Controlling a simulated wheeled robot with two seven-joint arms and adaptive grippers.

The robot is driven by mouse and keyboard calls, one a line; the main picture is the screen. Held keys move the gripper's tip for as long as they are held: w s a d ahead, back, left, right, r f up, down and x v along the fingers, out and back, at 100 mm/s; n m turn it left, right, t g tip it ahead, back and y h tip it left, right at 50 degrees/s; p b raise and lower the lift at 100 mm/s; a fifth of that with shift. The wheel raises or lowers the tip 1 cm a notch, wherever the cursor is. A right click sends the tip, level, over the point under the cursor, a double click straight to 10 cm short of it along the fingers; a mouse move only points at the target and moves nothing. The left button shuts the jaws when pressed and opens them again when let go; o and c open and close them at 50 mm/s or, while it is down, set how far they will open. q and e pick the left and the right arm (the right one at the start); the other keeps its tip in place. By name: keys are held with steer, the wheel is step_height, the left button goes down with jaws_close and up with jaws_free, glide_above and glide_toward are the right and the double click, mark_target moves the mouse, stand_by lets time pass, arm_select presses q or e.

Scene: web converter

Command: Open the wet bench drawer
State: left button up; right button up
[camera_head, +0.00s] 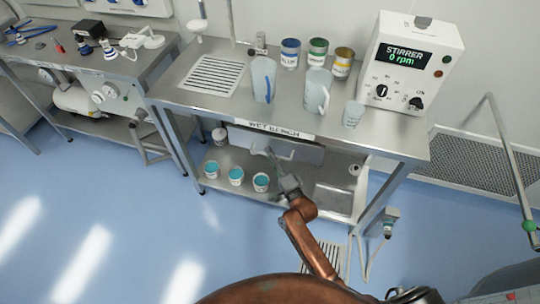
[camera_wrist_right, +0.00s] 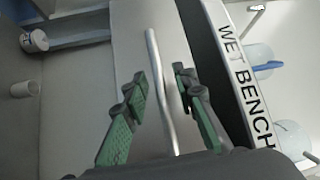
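The wet bench (camera_head: 215,100) is a steel table with a "WET BENCH" label (camera_head: 272,130) on its front edge. The label also shows in the wrist view (camera_wrist_right: 246,75). Under it is the grey drawer front (camera_head: 308,153), which fills the middle of the wrist view (camera_wrist_right: 128,40). Its bar handle (camera_wrist_right: 153,50) runs between my right gripper's green-padded fingers (camera_wrist_right: 160,82). The fingers are open, one on each side of the bar, with gaps visible. In the head view my right gripper (camera_head: 274,160) is at the drawer front and partly hides the handle. My left gripper is not in view.
Cups with blue contents (camera_head: 236,175) stand on the lower shelf, left of my right gripper. A sink-like tray (camera_head: 333,198) is at the right. Jugs (camera_head: 263,78), cans and the stirrer (camera_head: 408,65) stand on top. The blue floor at the left is clear.

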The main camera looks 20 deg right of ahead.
steer(key=shift+c, duration=0.4)
jaws_close()
